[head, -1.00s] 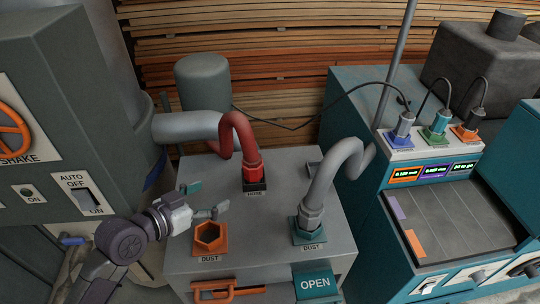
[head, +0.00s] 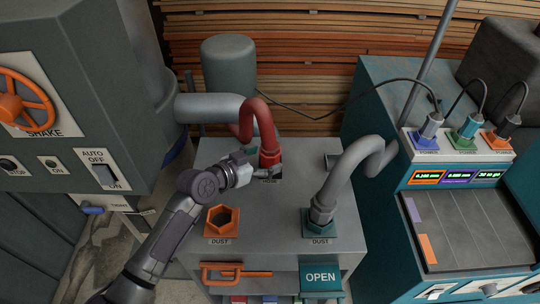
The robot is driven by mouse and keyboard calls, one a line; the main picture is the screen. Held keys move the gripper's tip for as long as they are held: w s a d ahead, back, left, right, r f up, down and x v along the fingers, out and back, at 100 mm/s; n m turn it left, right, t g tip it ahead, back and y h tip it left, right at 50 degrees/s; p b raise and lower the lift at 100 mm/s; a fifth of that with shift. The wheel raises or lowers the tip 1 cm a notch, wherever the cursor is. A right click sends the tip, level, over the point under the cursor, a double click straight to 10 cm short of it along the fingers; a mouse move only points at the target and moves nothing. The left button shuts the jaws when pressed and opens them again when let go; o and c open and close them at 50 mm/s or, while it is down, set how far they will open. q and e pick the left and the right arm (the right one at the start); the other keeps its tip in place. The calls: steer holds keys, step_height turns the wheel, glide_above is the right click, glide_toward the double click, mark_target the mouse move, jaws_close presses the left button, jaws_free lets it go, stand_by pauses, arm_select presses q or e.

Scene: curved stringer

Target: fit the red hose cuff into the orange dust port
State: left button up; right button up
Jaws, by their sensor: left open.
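The red hose (head: 259,112) bends down from a grey pipe, and its red cuff (head: 270,158) stands upright in the dark holder marked HOSE on the grey cabinet top. The orange dust port (head: 221,221) is an empty hexagonal socket at the cabinet's front left, marked DUST. My left gripper (head: 262,163) is open at the cuff, with a finger in front of it and the other near its left side. I cannot tell whether the fingers touch it. My right gripper is not in view.
A grey hose (head: 345,180) sits in a teal dust port (head: 320,222) at the cabinet's front right. An orange handle (head: 235,272) and an OPEN panel (head: 320,277) are on the front. The cabinet top between the ports is clear. A teal machine (head: 460,210) stands right.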

mark_target(263, 159)
arm_select(q)
steer(key=shift+x, duration=1.55)
steer(key=shift+a, duration=0.15)
steer(key=shift+c, duration=2)
steer(key=c, duration=0.9)
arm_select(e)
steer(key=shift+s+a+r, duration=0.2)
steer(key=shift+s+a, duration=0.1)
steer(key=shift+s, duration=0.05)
arm_select(q)
steer(key=shift+r, duration=0.2)
